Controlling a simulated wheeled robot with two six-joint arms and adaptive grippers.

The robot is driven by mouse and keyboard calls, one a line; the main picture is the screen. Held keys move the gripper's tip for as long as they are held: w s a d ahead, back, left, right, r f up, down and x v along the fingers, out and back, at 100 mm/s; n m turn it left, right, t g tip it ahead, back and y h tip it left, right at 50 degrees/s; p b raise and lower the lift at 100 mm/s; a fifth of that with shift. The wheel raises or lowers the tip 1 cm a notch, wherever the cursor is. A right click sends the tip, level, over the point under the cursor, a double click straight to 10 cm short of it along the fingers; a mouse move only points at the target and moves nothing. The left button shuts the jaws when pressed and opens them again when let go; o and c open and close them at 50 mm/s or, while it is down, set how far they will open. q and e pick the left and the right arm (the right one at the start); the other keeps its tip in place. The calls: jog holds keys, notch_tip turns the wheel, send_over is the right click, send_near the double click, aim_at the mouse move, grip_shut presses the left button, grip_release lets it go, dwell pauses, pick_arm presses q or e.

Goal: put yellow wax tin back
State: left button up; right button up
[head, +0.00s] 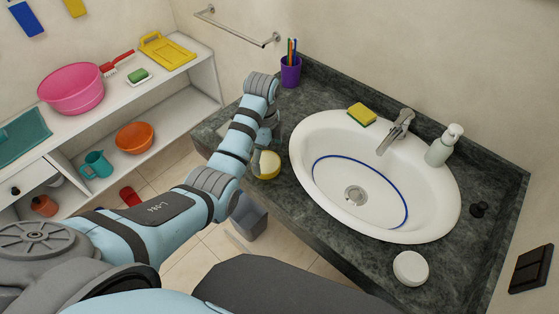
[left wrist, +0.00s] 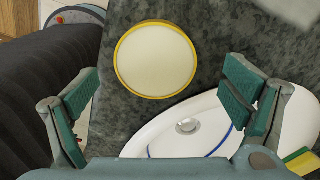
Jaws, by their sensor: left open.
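The yellow wax tin (head: 268,167) is round, with a pale top and yellow rim. It stands on the dark stone counter (head: 300,205) near its left front part, left of the sink. In the left wrist view the tin (left wrist: 156,60) lies flat on the counter, in front of the fingers and roughly midway between their directions. My left gripper (left wrist: 163,100) is open and empty, its two green-padded fingers wide apart. In the head view my left gripper (head: 262,148) is just beside the tin, partly hidden by my arm. My right gripper is not in view.
The white sink (head: 330,170) has a tap (head: 396,130), sponge (head: 361,114) and soap pump (head: 444,145) around it. A purple cup (head: 290,72) stands behind my gripper. A white round item (head: 410,268) lies at the front. A shelf unit (head: 205,65) at left holds a pink basin (head: 72,88).

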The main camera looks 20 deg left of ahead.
aim_at(266, 162)
pick_arm(q)
notch_tip(266, 162, down, 3)
jog(key=shift+w+a+f, duration=0.1)
jog(key=shift+a, duration=0.05)
jog(key=shift+s, duration=0.2)
jog(key=shift+s+d+r, duration=0.2)
jog(key=shift+s+r, duration=0.05)
jog(key=shift+s, duration=0.15)
jog(key=shift+c, duration=0.6)
jog(key=c, duration=0.3)
jog(key=shift+w+f, duration=0.15)
jog(key=shift+w, duration=0.05)
jog(key=c, duration=0.7)
jog(key=shift+c, duration=1.6)
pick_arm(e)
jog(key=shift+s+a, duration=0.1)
